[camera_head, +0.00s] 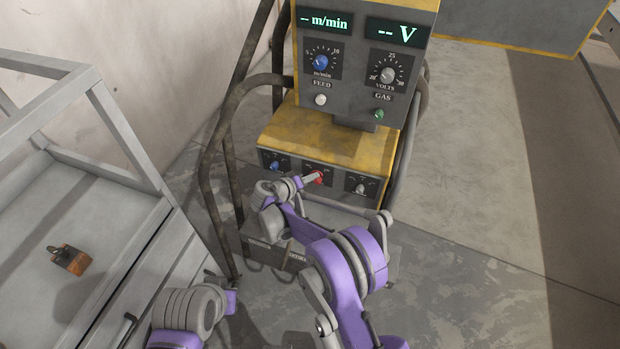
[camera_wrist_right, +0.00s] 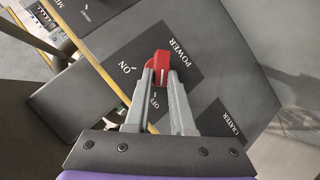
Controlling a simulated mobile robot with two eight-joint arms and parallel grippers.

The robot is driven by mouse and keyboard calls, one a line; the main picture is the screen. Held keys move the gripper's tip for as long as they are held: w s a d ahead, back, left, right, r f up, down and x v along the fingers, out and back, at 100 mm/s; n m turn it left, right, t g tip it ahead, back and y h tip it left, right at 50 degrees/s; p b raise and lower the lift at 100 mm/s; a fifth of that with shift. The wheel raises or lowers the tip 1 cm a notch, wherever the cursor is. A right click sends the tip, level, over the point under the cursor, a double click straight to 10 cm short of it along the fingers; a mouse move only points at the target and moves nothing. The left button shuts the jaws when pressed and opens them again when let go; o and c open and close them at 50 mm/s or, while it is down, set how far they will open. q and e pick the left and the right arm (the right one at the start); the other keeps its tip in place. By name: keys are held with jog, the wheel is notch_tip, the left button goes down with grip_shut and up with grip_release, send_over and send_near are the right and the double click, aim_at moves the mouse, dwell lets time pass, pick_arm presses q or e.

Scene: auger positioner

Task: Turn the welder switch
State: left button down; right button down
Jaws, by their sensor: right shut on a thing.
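The welder (camera_head: 330,140) is a grey and yellow machine. Its red power switch (camera_head: 319,177) sits in the middle of the lower front panel. In the right wrist view the red switch (camera_wrist_right: 161,64) stands on a black plate marked POWER, ON and OFF. My right gripper (camera_head: 312,179) is at the switch. Its two grey fingers (camera_wrist_right: 160,76) are shut on the switch, one on each side, and hide part of it. The switch's exact setting is hard to tell. My left arm shows at the bottom left, but its gripper is not visible.
A blue knob (camera_head: 275,166) and a grey knob (camera_head: 360,188) flank the switch. Bent tube rails (camera_head: 212,185) stand on both sides of the welder. Floor is clear at right.

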jog(key=c, duration=0.8)
grip_release()
jog(key=shift+o, duration=0.2)
jog(key=v, duration=1.1)
jog(key=shift+p, duration=0.4)
jog(key=shift+d, duration=0.1)
